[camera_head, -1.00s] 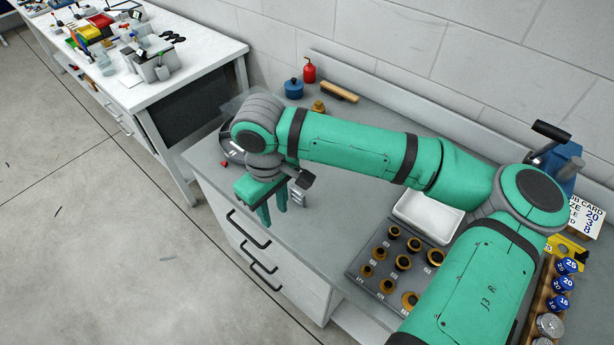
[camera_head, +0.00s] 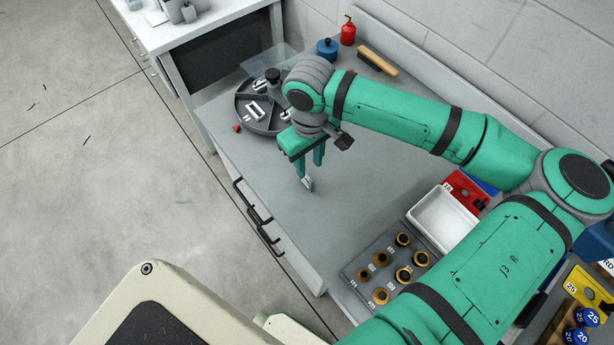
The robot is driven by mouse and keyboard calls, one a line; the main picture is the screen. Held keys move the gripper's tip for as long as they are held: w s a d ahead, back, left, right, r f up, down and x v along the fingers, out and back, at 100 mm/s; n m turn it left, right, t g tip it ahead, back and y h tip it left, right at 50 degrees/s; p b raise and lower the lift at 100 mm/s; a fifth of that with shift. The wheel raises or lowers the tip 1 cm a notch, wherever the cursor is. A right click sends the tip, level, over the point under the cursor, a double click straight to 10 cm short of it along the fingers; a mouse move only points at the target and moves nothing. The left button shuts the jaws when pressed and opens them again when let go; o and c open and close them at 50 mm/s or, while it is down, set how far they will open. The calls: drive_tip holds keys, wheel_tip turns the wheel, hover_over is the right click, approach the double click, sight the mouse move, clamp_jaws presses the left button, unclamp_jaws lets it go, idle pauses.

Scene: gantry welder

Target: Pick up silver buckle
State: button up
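A small silver piece (camera_head: 308,184), perhaps the buckle, is on the grey worktop just below my gripper. It is too small to make out its shape fully. My gripper (camera_head: 311,174) points down with its two green fingers apart. The left fingertip is close to the piece and partly overlaps it in the picture; I cannot tell whether they touch. A dark round tray (camera_head: 242,104) with compartments stands behind and left of my gripper. It holds several pale metal pieces, one a rectangular frame (camera_head: 255,110).
A white tray (camera_head: 441,222) and a grey board (camera_head: 359,266) with several brass rings are at right. The worktop's middle is clear.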

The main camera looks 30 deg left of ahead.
sight(306, 180)
drive_tip(key=shift+s+a+f, duration=0.1)
drive_tip(key=shift+s+f, duration=0.1)
drive_tip(key=shift+f, duration=1.15)
drive_tip(key=shift+s+a+f, duration=0.1)
drive_tip(key=shift+s+f, duration=0.1)
drive_tip(key=shift+f, duration=1.15)
clamp_jaws()
